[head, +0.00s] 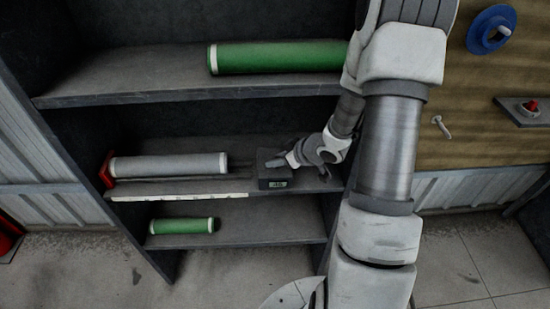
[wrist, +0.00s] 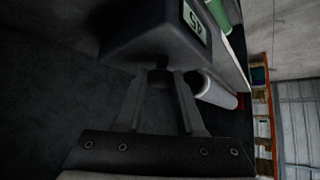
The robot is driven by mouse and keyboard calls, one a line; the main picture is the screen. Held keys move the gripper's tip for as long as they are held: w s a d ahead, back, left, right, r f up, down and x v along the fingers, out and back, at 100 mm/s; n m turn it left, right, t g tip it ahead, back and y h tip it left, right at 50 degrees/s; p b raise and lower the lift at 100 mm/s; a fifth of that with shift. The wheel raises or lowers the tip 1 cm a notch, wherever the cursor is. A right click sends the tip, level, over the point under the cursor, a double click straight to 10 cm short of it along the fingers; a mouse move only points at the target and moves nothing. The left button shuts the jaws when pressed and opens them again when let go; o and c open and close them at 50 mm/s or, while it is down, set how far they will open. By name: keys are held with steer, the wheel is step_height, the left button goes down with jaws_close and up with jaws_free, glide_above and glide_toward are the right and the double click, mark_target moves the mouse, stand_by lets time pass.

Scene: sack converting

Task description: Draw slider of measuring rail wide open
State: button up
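The measuring rail lies along the middle shelf, with a pale scale strip (head: 180,197) on the shelf's front edge and a red end stop (head: 107,169) at its left end. Its slider (head: 262,172) is a dark box with a small lit display, well right of the end stop, past the strip's right end. In the wrist view the slider (wrist: 145,35) fills the upper middle, its display sideways. My gripper (wrist: 160,76) has its two fingertips close around a dark stub on the slider. In the head view my gripper (head: 285,160) is at the slider's upper right, its fingers partly hidden.
A grey-white roll (head: 170,165) lies along the rail between end stop and slider, apart from the slider. Green rolls lie on the upper shelf (head: 275,58) and lower shelf (head: 182,226). The upper shelf board (head: 120,85) overhangs. Little shelf shows right of the slider.

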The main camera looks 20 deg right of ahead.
steer(key=o, duration=0.4)
steer(key=shift+d, duration=0.35)
steer(key=shift+a, duration=0.1)
steer(key=p+v, duration=0.6)
steer(key=v, duration=1.1)
steer(key=shift+s+r, duration=0.15)
steer(key=shift+s, duration=0.05)
steer(key=shift+w, duration=0.1)
